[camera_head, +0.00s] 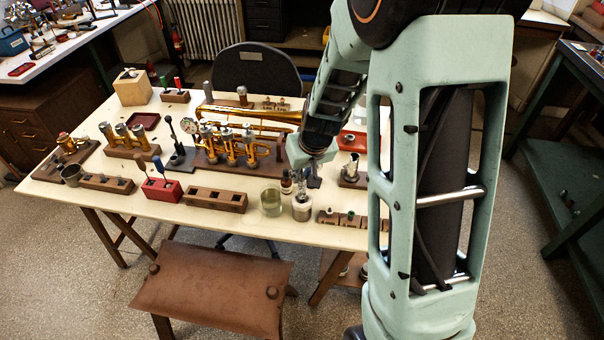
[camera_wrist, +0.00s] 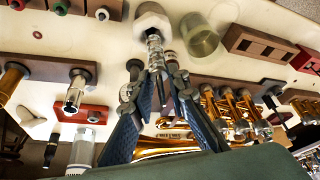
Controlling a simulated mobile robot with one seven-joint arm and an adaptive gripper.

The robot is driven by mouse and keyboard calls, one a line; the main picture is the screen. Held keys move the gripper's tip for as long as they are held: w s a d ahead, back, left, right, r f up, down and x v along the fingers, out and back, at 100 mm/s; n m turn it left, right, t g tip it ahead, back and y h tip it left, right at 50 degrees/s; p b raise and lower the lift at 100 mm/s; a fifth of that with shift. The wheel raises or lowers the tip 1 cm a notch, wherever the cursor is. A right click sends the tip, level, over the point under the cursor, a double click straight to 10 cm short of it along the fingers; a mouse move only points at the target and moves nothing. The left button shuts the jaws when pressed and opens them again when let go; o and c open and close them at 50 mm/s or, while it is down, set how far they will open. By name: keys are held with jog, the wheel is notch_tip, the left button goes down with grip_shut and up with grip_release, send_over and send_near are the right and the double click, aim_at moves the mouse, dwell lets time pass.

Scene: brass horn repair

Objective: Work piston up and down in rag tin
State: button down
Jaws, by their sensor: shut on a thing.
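A silvery piston (camera_wrist: 154,48) with a ribbed, spring-like stem is between my gripper's fingertips (camera_wrist: 153,72) in the wrist view. Its far end meets the mouth of a pale rag tin (camera_wrist: 151,17). How deep it sits in the tin is hidden. In the head view the rag tin (camera_head: 302,208) stands near the table's front edge, with my gripper (camera_head: 303,181) shut on the piston just above it. The piston is hard to make out there.
A glass jar (camera_head: 271,201) stands close left of the tin. A slotted wooden block (camera_head: 215,199) lies farther left, and a small labelled rack (camera_head: 340,218) is to the right. The brass horn (camera_head: 240,113) and valve stand (camera_head: 230,150) lie behind. A brown stool (camera_head: 215,285) is in front.

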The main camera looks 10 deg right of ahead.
aim_at(303, 185)
jog(key=shift+f, duration=0.1)
notch_tip(303, 185, down, 7)
jog(key=b, duration=0.7)
jog(key=shift+f, duration=0.15)
jog(key=shift+r+p, duration=1.15)
jog(key=shift+r, duration=0.8)
jog(key=shift+f, duration=0.2)
jog(key=shift+f+b, duration=0.85)
jog(key=shift+b, duration=0.2)
jog(key=shift+r+p, duration=0.75)
jog(key=shift+r, duration=0.25)
jog(key=shift+f, duration=0.15)
